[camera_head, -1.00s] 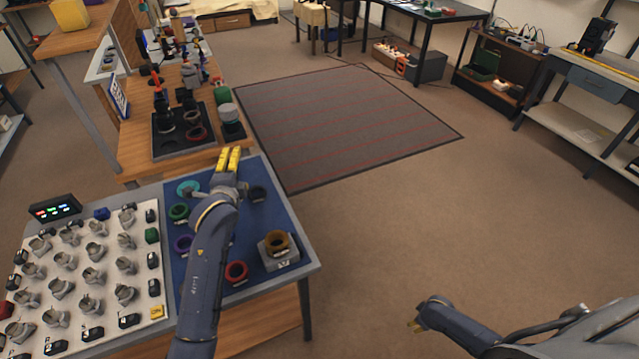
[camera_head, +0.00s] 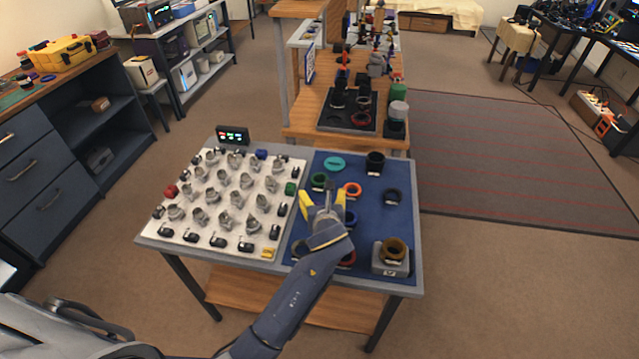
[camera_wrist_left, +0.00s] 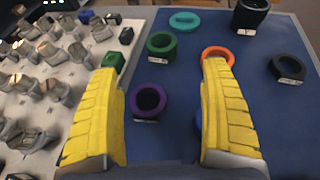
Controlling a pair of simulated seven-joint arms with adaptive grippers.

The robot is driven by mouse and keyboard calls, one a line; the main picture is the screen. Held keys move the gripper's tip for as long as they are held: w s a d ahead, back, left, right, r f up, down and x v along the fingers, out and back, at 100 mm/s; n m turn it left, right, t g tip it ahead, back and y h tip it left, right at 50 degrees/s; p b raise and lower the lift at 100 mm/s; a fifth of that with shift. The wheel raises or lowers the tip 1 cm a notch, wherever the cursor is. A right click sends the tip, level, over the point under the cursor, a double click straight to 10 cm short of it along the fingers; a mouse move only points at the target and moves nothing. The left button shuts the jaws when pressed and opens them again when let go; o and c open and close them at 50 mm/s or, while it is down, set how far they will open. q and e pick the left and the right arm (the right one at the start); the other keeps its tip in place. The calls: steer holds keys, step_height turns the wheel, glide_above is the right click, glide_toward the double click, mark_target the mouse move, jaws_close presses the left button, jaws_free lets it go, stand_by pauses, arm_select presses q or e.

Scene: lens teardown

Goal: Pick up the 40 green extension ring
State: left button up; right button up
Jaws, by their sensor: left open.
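The green extension ring (camera_head: 319,180) lies on the blue mat (camera_head: 372,216), near its upper left. It also shows in the left wrist view (camera_wrist_left: 162,45), beyond and between my fingertips, with a small white label I cannot read. My left gripper (camera_head: 325,197) is open and empty above the mat, short of the green ring and apart from it. In the left wrist view its yellow fingers (camera_wrist_left: 166,72) flank a purple ring (camera_wrist_left: 149,101). An orange ring (camera_wrist_left: 217,55) lies partly behind the right finger. My right gripper is not in view.
A teal disc (camera_head: 334,163) and black rings (camera_head: 375,161) (camera_head: 392,197) lie around the green ring. A brown ring (camera_head: 395,247) sits on a grey block at the front right. A white board (camera_head: 185,226) with several metal parts stands left of the mat.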

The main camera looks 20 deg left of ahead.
mark_target(320, 178)
arm_select(q)
steer(key=x, duration=1.4)
steer(key=shift+w, duration=0.3)
steer(key=c, duration=1.4)
steer(key=shift+o, duration=0.2)
steer(key=shift+r, duration=0.1)
